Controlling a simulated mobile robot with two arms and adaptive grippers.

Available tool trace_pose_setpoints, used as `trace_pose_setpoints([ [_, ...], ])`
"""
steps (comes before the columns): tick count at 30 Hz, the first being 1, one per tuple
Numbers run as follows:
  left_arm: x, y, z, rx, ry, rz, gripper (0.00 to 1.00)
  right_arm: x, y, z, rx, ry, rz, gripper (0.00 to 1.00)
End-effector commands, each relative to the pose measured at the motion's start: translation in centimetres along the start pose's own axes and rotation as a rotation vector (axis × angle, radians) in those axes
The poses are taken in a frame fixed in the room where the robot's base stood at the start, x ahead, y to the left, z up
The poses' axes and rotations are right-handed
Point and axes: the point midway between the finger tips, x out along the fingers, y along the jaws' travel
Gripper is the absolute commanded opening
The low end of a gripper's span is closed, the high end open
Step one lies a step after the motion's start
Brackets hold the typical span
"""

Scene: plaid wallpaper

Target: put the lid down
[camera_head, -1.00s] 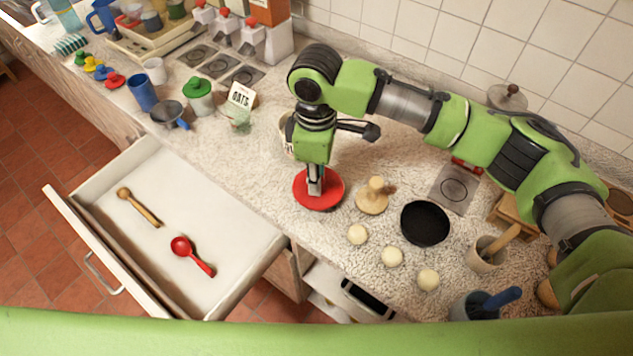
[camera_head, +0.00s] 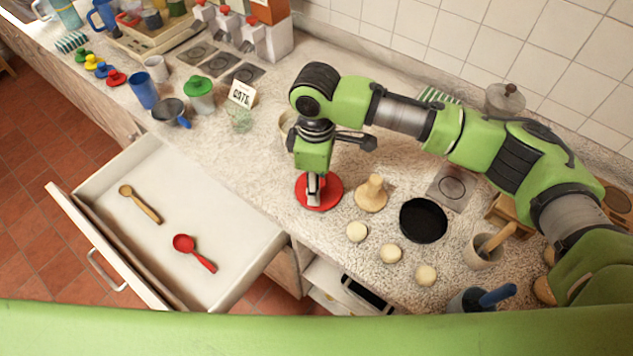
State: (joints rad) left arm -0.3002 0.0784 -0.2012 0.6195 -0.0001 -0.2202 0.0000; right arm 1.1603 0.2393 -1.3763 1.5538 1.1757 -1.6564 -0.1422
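A round red lid (camera_head: 334,192) is at the counter's front edge, roughly level, just left of a wooden stamp-like tool. My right gripper (camera_head: 313,198) points straight down over the lid's middle. Its fingers look close together at the lid's centre, where a knob would be; the knob itself is hidden by them. The lid looks at or very near the counter surface; whether it touches cannot be told. My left gripper is not in view.
A wooden tool (camera_head: 371,195), black pan (camera_head: 424,220) and several pale dough balls (camera_head: 391,253) are right of the lid. An open drawer (camera_head: 185,190) holds a red spoon (camera_head: 192,251) and a wooden spoon (camera_head: 139,203). Counter (camera_head: 245,165) left of the lid is clear.

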Motion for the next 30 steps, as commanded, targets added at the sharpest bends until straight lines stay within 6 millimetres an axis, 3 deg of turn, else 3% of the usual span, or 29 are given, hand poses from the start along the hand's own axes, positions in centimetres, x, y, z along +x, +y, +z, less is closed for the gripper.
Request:
trace_pose_setpoints([
  [18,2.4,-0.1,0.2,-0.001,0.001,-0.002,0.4,-10.8,0.1,-0.1,0.001,0.002,0.003,0.36],
  [30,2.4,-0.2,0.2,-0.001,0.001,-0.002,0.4,-12.0,0.0,0.0,0.001,0.001,0.0,0.36],
])
